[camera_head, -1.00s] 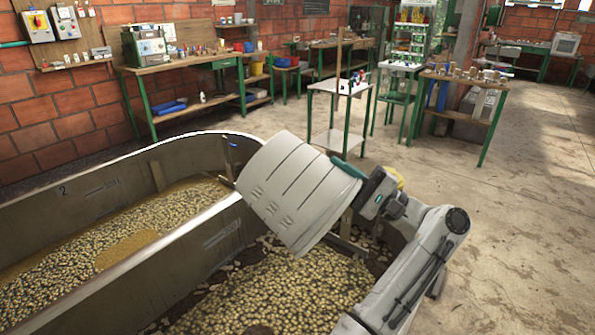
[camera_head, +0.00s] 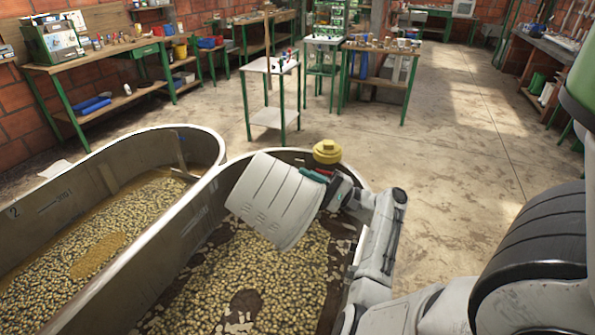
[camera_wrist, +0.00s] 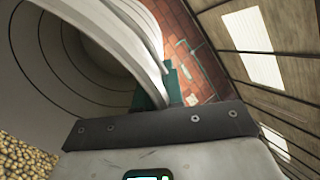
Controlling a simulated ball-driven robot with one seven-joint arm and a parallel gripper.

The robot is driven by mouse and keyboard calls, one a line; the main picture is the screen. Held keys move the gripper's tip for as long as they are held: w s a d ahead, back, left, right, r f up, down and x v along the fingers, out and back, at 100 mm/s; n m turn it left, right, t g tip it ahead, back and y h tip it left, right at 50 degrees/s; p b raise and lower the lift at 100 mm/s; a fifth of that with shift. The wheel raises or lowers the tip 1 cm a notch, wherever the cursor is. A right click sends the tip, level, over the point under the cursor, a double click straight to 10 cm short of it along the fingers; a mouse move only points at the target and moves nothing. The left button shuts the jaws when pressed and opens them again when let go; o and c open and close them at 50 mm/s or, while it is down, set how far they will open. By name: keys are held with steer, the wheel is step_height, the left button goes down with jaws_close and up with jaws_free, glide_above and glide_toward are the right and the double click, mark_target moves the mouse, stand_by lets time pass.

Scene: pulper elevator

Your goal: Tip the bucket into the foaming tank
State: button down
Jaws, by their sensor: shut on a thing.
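A white ribbed bucket (camera_head: 272,201) hangs tilted above the right tank (camera_head: 352,172). My gripper (camera_head: 318,180) is shut on the bucket's edge at its right side. In the wrist view, a teal finger (camera_wrist: 172,88) presses against the pale bucket wall (camera_wrist: 110,28), and the ringed inside shows no load in the part I see. The right tank holds pale beans with dark patches. The left tank (camera_head: 52,222), marked 2, holds beans in brownish liquid with a tan, froth-like patch (camera_head: 97,254). I cannot tell for sure which tank foams.
A curved metal wall (camera_head: 150,236) divides the tanks. A yellow round thing (camera_head: 327,152) shows just behind my gripper. A small white table (camera_head: 270,66) and a wooden bench (camera_head: 382,48) stand beyond. The concrete floor (camera_head: 450,160) to the right is clear.

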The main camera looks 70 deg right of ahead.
steer(key=w+r+g+p, duration=0.1)
steer(key=w+g+p, duration=0.1)
steer(key=w+p, duration=0.1)
steer(key=w+r+g+p, duration=0.1)
steer(key=w+g+p, duration=0.2)
steer(key=w, duration=0.2)
steer(key=w+a+r+g+h+p, duration=0.1)
steer(key=w+g+p, duration=0.1)
steer(key=w, duration=0.3)
steer(key=shift+w+r+g+p, duration=0.1)
steer(key=shift+g+p, duration=0.3)
steer(key=shift+p, duration=0.25)
steer(key=w+r+g+p, duration=0.1)
steer(key=w+r+g, duration=0.1)
steer(key=w+g, duration=0.5)
steer(key=w+f+g+h+b, duration=0.1)
steer(key=w+f+g+b, duration=0.3)
steer(key=f+g+b, duration=0.4)
step_height(320, 180, down, 4)
steer(key=b, duration=0.5)
steer(key=shift+a+r+m+g, duration=0.25)
steer(key=shift+a+m+g, duration=0.05)
steer(key=shift+a+g, duration=0.1)
